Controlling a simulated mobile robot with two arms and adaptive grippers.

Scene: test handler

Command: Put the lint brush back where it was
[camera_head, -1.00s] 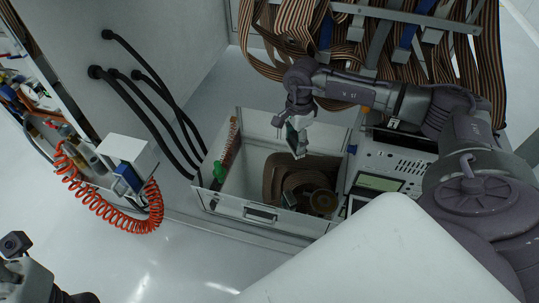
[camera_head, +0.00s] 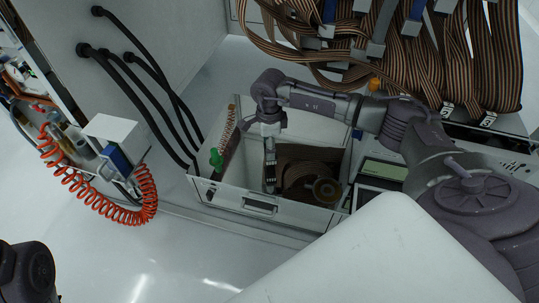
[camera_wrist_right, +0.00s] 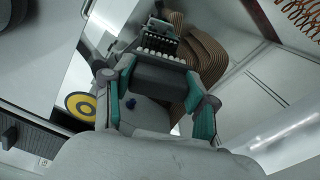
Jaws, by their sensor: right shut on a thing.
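In the head view my right gripper (camera_head: 269,150) is over the open drawer (camera_head: 262,208), pointing down. My left gripper is not in view, only a dark part of my left arm.
Brown ribbon cable (camera_head: 305,154) and a round roll (camera_head: 325,190) lie in the drawer's right part. A green-topped item (camera_head: 216,158) is at its left wall. Ribbon cables hang behind. An orange coiled hose (camera_head: 90,195) is at left.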

